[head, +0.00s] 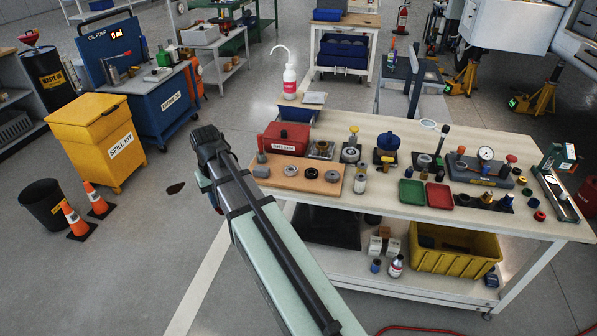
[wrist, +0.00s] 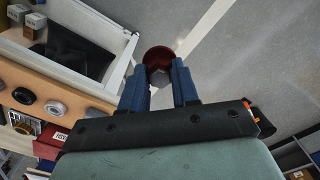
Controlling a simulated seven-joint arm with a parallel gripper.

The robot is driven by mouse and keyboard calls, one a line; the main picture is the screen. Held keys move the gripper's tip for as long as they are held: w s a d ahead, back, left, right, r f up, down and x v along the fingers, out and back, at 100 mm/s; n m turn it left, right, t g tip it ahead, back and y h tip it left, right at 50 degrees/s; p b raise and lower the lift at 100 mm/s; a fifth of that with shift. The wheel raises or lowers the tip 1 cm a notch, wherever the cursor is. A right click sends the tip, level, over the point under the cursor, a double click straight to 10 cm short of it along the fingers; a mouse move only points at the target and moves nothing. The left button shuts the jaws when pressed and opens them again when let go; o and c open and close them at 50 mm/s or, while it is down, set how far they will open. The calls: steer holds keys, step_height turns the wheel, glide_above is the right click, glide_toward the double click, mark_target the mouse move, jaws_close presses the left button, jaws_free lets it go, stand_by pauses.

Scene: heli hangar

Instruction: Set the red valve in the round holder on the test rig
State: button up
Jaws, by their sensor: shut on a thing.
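My gripper (wrist: 160,85) is shut on the red valve (wrist: 157,55). In the wrist view its dark red round top shows just past the blue fingertips, and a grey hexagonal part sits between them. In the head view my gripper (head: 212,196) hangs over open floor, left of the workbench, and hides most of the valve. The test rig appears to be the grey block (head: 478,175) with a round gauge (head: 485,154), at the right of the bench. I cannot tell which round fitting on it is the holder.
The workbench (head: 340,127) carries a red box (head: 282,138), a wooden board (head: 283,181) with rings, several upright fittings, a green tray (head: 412,193) and a red tray (head: 440,196). A white bottle (head: 289,82) stands behind.

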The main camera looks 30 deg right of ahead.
steer(key=s+d+f, duration=0.1)
steer(key=s+f, duration=0.6)
steer(key=f, duration=0.2)
steer(key=s+d+r+m, duration=0.1)
steer(key=s+d+m, duration=0.15)
steer(key=d, duration=1.05)
steer(key=s+d+r+m, duration=0.1)
steer(key=d+m, duration=0.2)
steer(key=d, duration=1.1)
steer(key=s+d+r+m, duration=0.1)
steer(key=s+d+m, duration=0.15)
steer(key=d, duration=1.05)
steer(key=s+d+r+m, duration=0.2)
steer(key=s+d, duration=0.2)
steer(key=d, duration=0.8)
steer(key=s+d+r+m, duration=0.15)
steer(key=s+d, duration=0.25)
steer(key=d, duration=0.8)
steer(key=s+d+r+m, duration=0.15)
steer(key=s+d, duration=0.25)
steer(key=d, duration=0.8)
steer(key=w+d+r+n, duration=0.2)
steer(key=d+r+n, duration=0.1)
steer(key=d, duration=0.9)
steer(key=shift+d, duration=0.4)
steer(key=shift+f, duration=0.1)
steer(key=shift+f, duration=2.3)
steer(key=shift+f, duration=1.1)
